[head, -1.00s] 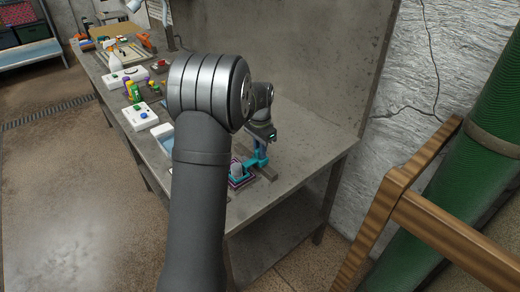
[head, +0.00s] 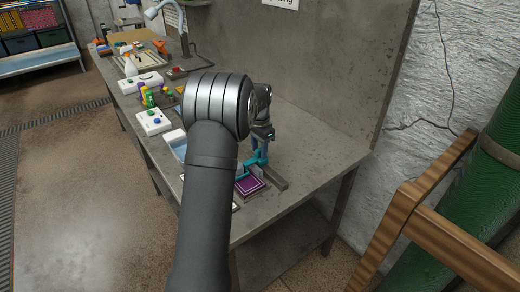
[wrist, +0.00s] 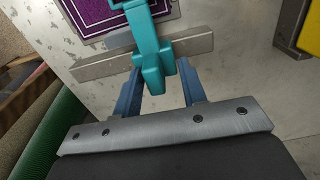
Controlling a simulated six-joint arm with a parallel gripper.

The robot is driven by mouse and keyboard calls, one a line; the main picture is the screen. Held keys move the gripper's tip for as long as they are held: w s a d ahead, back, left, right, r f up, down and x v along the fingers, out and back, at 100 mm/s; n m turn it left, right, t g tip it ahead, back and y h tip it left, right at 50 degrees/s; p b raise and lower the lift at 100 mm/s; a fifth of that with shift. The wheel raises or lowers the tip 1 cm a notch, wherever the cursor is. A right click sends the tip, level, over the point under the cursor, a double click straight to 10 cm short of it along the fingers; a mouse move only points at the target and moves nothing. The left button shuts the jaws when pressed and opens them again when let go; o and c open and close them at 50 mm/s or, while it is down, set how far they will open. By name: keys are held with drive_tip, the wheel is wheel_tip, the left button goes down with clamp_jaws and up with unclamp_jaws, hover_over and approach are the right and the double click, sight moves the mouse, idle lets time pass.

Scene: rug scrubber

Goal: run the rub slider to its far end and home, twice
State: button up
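The teal rub slider (wrist: 151,66) stands between the two blue fingers of my gripper (wrist: 159,66) in the wrist view. Free space shows beside its near end, and contact at the fingertips is unclear. In the head view the slider (head: 258,158) shows below my gripper (head: 263,140), whose fingers are too small to read. The slider runs by a grey metal rail (wrist: 100,66), also in the head view (head: 277,181). The scrubbing part is hidden.
The rig is near the right end of a long grey bench (head: 315,160). A light-blue tray (head: 177,148), a white button box (head: 153,122) and bottles (head: 148,97) stand farther left. A yellow object (wrist: 311,32) is at the wrist view's right edge. My arm hides part of the bench.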

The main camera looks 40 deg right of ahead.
wheel_tip(320, 180, up, 17)
drive_tip(key=shift+r, duration=0.2)
idle(0.4)
drive_tip(key=shift+f, duration=0.15)
idle(0.4)
wheel_tip(320, 180, down, 17)
drive_tip(key=shift+s+f, duration=0.1)
idle(0.5)
